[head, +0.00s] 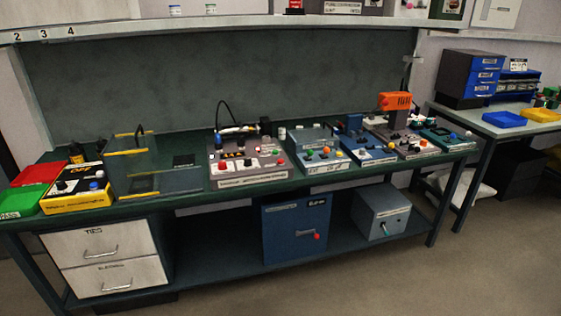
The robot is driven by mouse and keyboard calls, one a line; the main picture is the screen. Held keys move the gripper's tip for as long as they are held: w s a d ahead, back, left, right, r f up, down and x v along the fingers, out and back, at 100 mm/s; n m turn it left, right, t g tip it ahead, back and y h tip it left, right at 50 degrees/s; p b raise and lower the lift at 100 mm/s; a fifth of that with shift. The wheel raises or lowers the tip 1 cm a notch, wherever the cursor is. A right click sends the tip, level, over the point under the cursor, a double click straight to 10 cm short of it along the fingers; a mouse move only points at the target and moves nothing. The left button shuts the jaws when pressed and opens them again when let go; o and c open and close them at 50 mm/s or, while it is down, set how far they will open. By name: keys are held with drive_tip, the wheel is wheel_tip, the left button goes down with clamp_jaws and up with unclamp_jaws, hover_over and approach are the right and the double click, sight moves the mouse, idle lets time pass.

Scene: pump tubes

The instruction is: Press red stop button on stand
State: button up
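Only the head view is given, and my gripper is not in it. Several machines stand in a row on a long green workbench (190,205). A grey stand with an orange head (396,101) rises near the bench's right end. Small buttons sit on its base (410,147), but they are too small to tell a red stop button for certain. A grey control panel (240,180) at the bench's middle carries a small red button (281,163) at its right side. Below the bench, a dark blue box (290,217) has a red knob (317,236) on its front.
Red (38,173) and green (20,199) trays and a yellow box (75,202) are at the bench's left end. A clear guard (130,160) stands beside them. White drawers (105,255) are underneath. A second table (520,127) stands right. The front floor (400,280) is clear.

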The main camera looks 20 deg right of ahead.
clamp_jaws()
idle(1.5)
